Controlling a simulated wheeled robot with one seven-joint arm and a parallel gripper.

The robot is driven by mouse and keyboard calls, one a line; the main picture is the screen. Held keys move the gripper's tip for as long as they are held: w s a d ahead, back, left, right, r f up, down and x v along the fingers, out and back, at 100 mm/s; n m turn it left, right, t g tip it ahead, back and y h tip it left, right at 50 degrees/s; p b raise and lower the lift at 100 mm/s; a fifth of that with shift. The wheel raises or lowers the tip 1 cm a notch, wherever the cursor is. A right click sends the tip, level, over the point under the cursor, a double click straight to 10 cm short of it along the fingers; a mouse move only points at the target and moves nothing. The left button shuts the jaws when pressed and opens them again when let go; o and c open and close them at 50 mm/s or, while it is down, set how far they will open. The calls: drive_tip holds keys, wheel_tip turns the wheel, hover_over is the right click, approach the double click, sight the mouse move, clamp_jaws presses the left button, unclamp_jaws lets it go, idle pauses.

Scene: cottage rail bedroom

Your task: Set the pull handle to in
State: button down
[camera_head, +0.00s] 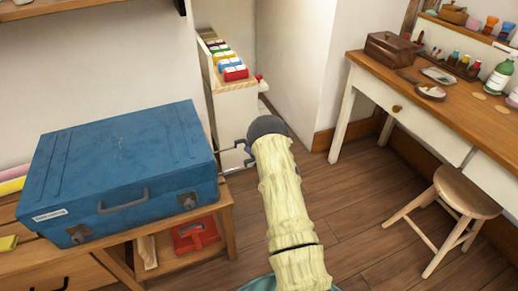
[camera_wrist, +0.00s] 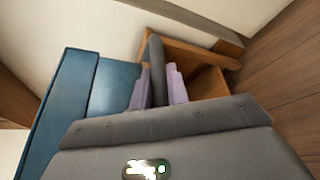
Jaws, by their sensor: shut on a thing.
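The blue suitcase (camera_head: 120,160) lies flat on the wooden bench. Its dark pull handle (camera_head: 230,149) stands out from the right side on thin rods, so a gap shows between the case and the handle's end. My gripper (camera_head: 248,154) is at that outer end, partly hidden by my wrist. In the wrist view, the lilac fingers of my gripper (camera_wrist: 158,84) are on both sides of the dark grey bar of the pull handle (camera_wrist: 155,52) and shut on it. The blue case (camera_wrist: 110,88) shows to the left there.
The bench (camera_head: 226,205) has a lower shelf with a red item (camera_head: 196,235). A white shelf unit with colourful boxes (camera_head: 232,70) stands behind. A desk (camera_head: 440,85) and round stool (camera_head: 467,190) are at the right. Wooden floor (camera_head: 350,215) is clear between.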

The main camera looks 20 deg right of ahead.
drive_tip(key=a, duration=1.2)
drive_tip(key=shift+w+a, duration=0.2)
drive_tip(key=shift+a, duration=0.15)
drive_tip(key=c, duration=1.4)
unclamp_jaws()
drive_tip(key=shift+a, duration=0.1)
drive_tip(key=shift+o, duration=0.2)
drive_tip(key=p+v, duration=0.3)
drive_tip(key=v, duration=1.4)
drive_tip(key=shift+s+p, duration=0.2)
drive_tip(key=shift+p, duration=0.1)
drive_tip(key=shift+r, duration=0.15)
